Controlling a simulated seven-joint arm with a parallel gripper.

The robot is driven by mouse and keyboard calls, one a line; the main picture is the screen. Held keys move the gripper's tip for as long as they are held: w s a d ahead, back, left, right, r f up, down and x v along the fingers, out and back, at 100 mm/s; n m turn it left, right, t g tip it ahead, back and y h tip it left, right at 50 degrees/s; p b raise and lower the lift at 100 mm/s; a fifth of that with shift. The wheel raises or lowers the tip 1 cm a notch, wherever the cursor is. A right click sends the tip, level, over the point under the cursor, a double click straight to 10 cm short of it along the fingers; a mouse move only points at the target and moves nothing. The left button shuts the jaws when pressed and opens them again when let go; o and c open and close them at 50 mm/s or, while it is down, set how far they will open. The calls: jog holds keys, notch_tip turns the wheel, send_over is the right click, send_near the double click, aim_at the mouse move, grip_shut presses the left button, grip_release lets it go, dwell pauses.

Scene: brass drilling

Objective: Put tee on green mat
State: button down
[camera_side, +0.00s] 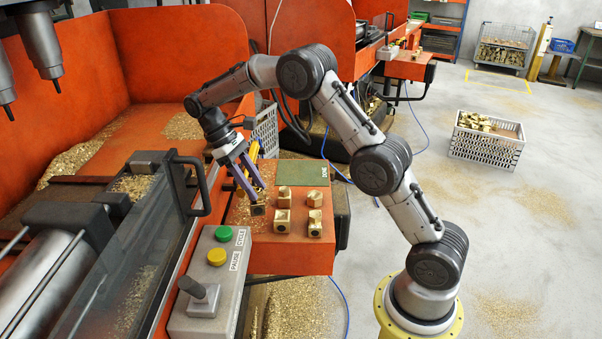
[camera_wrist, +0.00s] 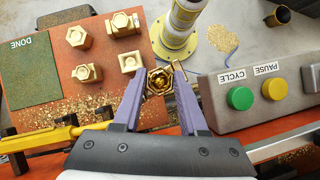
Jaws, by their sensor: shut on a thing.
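My gripper (camera_side: 256,196) is shut on a brass fitting (camera_side: 258,209), at the front left of the orange table. In the wrist view the held fitting (camera_wrist: 160,81) shows a hex rim around a dark opening, between the purple fingers. I cannot tell whether it touches the table, or whether it is the tee, as its side shape is hidden. The green mat (camera_side: 302,173), marked DONE, lies at the far end of the table; it also shows in the wrist view (camera_wrist: 29,70), left. No fitting is on it.
A grey control box (camera_side: 213,275) with green and yellow buttons stands at the front left. Chips lie scattered on the table.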

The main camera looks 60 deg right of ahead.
jog(key=shift+s+f+m+y, duration=0.2)
jog(key=shift+s+f+m, duration=0.15)
jog(key=shift+f, duration=0.15)
jog(key=shift+s+f+m+y, duration=0.2)
jog(key=shift+f+m, duration=0.15)
jog(key=shift+f, duration=0.15)
jog(key=s+d+r+n+t, duration=0.2)
jog(key=d+n+t, duration=0.4)
jog(key=d+n, duration=0.9)
jog(key=s+d+r+n+t, duration=0.15)
jog(key=d+n+t, duration=0.55)
jog(key=n, duration=1.3)
jog(key=shift+g+h, duration=0.3)
jog(key=shift+g, duration=0.2)
jog(key=shift+w+d+f, duration=1.7)
jog(key=shift+w+f, duration=0.15)
jog(key=shift+f, duration=0.15)
jog(key=shift+w+d+f, duration=1.75)
jog(key=shift+w+f, duration=0.15)
jog(key=shift+f, duration=0.1)
jog(key=shift+w+d+f, duration=1.7)
jog(key=shift+w+f, duration=0.15)
jog(key=shift+f, duration=0.15)
jog(key=shift+f, duration=0.1)
